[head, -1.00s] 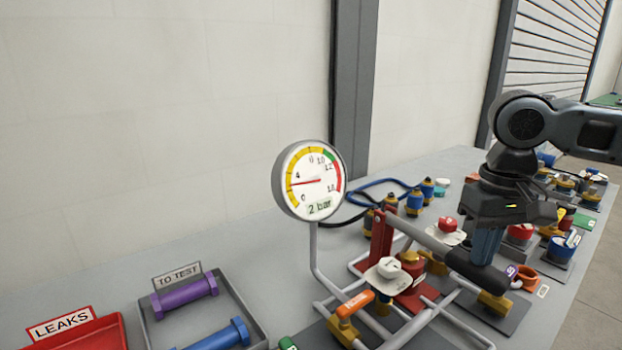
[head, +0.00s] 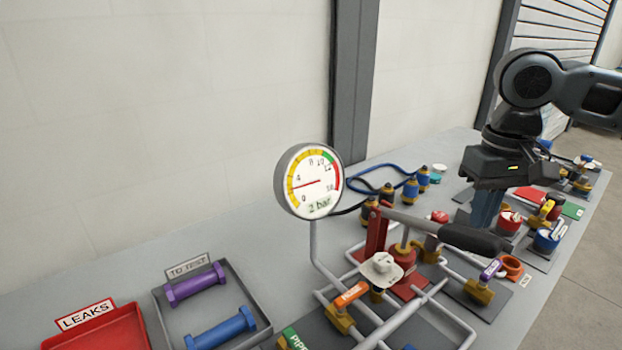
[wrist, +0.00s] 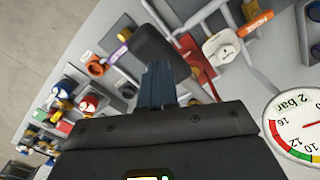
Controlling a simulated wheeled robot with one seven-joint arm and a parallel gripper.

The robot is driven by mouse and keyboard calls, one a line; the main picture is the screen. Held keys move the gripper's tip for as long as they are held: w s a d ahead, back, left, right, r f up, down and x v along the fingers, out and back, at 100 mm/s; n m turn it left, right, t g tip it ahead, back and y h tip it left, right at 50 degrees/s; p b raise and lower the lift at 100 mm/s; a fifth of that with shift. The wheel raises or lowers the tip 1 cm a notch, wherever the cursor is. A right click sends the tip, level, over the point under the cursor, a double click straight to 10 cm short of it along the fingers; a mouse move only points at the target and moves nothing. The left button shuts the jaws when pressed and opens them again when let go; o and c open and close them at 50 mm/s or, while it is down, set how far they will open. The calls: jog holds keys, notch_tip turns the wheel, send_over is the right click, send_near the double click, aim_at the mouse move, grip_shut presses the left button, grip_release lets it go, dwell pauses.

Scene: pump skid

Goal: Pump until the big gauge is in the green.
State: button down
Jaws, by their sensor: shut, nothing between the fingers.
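The big round gauge (head: 308,181) stands on a pipe at the skid; its label reads 2 bar and its needle is in the yellow, below the green band. It also shows in the wrist view (wrist: 296,128).
An orange-handled valve (head: 350,296), a white handwheel (head: 381,268) and a purple-handled valve (head: 489,272) sit on the pipework below the lever. Several valves and fittings crowd the bench at right. The TO TEST tray (head: 262,312) and red LEAKS tray (head: 95,335) lie at left.

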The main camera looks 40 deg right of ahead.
jog(key=shift+f, duration=0.1)
dwell(0.3)
jog(key=shift+f+b, duration=2.8)
jog(key=shift+f, duration=1.65)
notch_tip(320, 180, up, 9)
jog(key=p, duration=0.8)
jog(key=shift+r, duration=0.15)
